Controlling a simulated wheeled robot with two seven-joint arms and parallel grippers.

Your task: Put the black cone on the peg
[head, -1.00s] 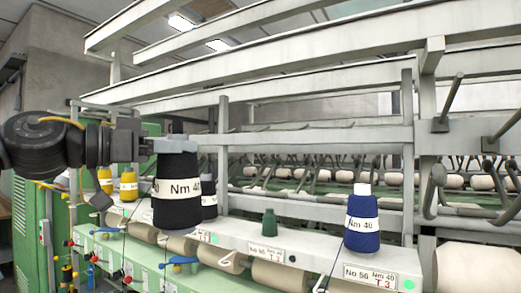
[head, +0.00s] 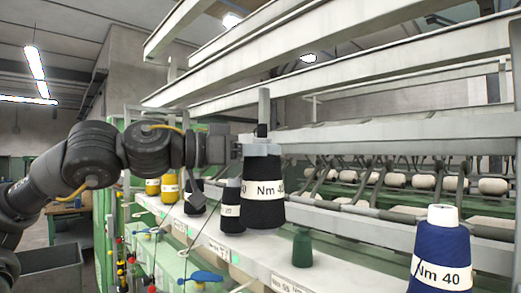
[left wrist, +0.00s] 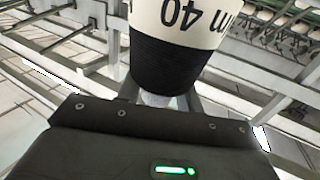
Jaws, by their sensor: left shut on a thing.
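My left gripper (head: 258,148) is shut on the top of a black cone (head: 265,207) with a white "Nm 40" band. The cone hangs upright, wide end down. In the left wrist view the cone (left wrist: 175,68) fills the top middle, with its white band partly cut off. A short green peg (head: 302,248) stands on the pale shelf, to the right of and lower in the picture than the held cone. The two are apart in the picture. My right gripper is not in view.
On the shelf (head: 255,255), other black cones (head: 231,222) and yellow cones (head: 169,187) stand left of the held cone. A blue cone (head: 441,255) stands at the right front. White rails (head: 330,80) run above and behind. Shelf around the green peg is clear.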

